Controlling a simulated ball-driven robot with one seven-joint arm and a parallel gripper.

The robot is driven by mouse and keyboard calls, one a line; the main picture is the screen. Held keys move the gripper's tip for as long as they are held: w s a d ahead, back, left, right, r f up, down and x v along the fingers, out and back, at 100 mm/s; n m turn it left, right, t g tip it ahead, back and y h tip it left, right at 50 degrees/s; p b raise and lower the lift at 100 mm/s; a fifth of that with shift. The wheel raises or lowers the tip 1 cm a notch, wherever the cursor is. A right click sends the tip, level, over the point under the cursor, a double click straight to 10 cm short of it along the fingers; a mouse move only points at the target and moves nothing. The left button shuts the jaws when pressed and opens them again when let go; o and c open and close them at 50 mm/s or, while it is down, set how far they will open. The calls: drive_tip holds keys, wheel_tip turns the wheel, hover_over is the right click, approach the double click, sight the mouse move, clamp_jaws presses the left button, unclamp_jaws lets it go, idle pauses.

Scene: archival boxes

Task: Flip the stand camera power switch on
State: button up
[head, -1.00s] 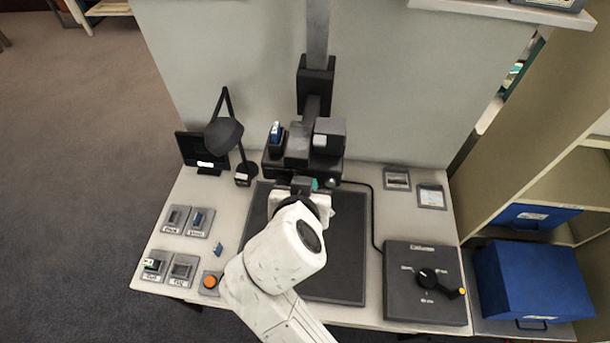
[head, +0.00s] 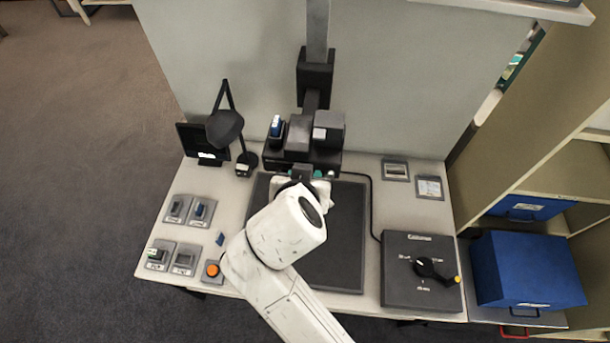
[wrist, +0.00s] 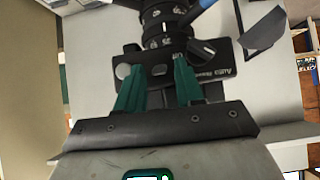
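The stand camera (head: 297,160) is a black unit on an upright column at the back of the desk. In the wrist view its lens (wrist: 165,20) and a black control panel (wrist: 222,58) fill the upper middle. The panel carries white lettering that seems to read "Auto" and "Off", a pale round knob (wrist: 124,71) and a dark oval control; I cannot tell its switch setting. My gripper (wrist: 158,68) has green fingers spread apart with nothing between them, in front of the panel. I cannot tell whether they touch it. In the head view my arm hides part of the camera's front.
A dark mat (head: 345,245) lies under the camera. A black lamp (head: 226,127) and small monitor (head: 203,143) stand left. Switch plates and an orange button (head: 212,270) sit front left, a dial box (head: 422,250) right, and a blue box (head: 525,270) beyond.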

drive_tip(key=shift+o, duration=0.3)
drive_tip(key=shift+s+r, duration=0.1)
drive_tip(key=b+v, duration=0.1)
drive_tip(key=v, duration=0.9)
drive_tip(key=shift+s+r+b, duration=0.15)
drive_tip(key=shift+s+b, duration=0.1)
drive_tip(key=shift+b, duration=0.05)
drive_tip(key=s+d+f+g+h+b, duration=0.1)
drive_tip(key=s+d+f+g, duration=0.15)
drive_tip(key=d+f, duration=0.6)
drive_tip(key=s+d+f+g+b, duration=0.1)
drive_tip(key=d+f+g, duration=0.2)
drive_tip(key=d+f, duration=0.6)
drive_tip(key=s+d+f+g+b, duration=0.1)
drive_tip(key=s+d+f, duration=0.3)
drive_tip(key=s+d, duration=0.2)
drive_tip(key=s+d+f+g+y+b, duration=0.1)
drive_tip(key=s+d+f+g, duration=0.1)
drive_tip(key=s+d+f, duration=0.3)
drive_tip(key=s+d, duration=0.2)
drive_tip(key=s, duration=0.2)
drive_tip(key=shift+d, duration=0.3)
drive_tip(key=shift+w, duration=0.1)
